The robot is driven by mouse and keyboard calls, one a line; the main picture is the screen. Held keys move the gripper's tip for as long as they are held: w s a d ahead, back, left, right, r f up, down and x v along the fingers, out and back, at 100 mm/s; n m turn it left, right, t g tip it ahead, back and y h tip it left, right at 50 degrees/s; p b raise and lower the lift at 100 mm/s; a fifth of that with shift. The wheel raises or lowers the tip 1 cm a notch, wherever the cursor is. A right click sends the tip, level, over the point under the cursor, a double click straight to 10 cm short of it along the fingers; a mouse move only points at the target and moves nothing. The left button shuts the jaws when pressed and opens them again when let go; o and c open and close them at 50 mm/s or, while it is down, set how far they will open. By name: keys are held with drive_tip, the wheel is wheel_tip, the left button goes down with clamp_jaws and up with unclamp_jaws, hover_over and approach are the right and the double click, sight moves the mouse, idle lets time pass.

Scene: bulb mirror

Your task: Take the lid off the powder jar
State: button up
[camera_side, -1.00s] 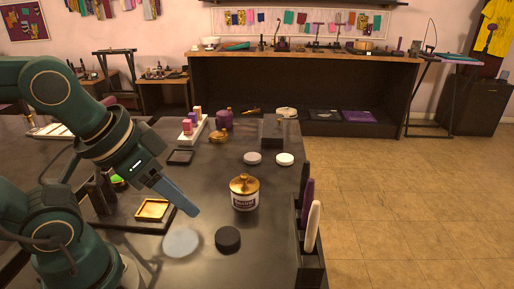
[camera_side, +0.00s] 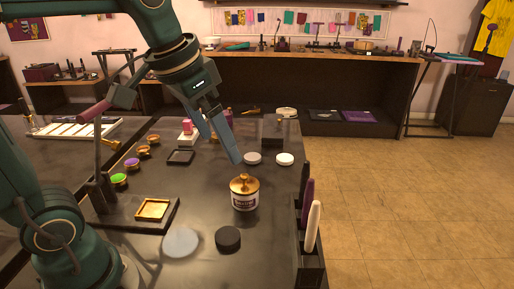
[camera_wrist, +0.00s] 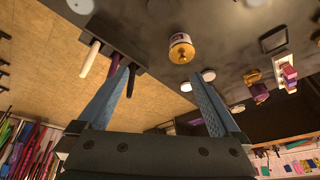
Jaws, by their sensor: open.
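The powder jar (camera_side: 245,201) is a white jar with a dark label, standing upright on the dark table. Its gold lid (camera_side: 244,184) with a small knob sits on top. In the wrist view the jar (camera_wrist: 178,38) and its gold lid (camera_wrist: 181,54) show beyond the fingers, at upper middle. My gripper (camera_side: 232,148) is above the jar and a little to its left in the side view, fingers pointing down. In the wrist view my gripper (camera_wrist: 160,95) has its two blue fingers wide apart with nothing between them.
A dark holder (camera_side: 308,262) with upright handles stands right of the jar at the table edge. A black round puck (camera_side: 228,239) and a pale disc (camera_side: 181,243) lie in front. Two white round pieces (camera_side: 285,159) lie behind. A framed gold pan (camera_side: 153,209) is at left.

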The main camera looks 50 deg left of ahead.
drive_tip(key=w+a+f+g, duration=0.2)
drive_tip(key=w+a+f, duration=0.2)
drive_tip(key=w, duration=0.4)
drive_tip(key=n+g, duration=0.1)
drive_tip(key=g, duration=0.1)
hover_over(244, 175)
wheel_tip(244, 175, down, 7)
drive_tip(key=shift+w+d+f, duration=0.1)
drive_tip(key=shift+f, duration=2.7)
drive_tip(key=c, duration=1.1)
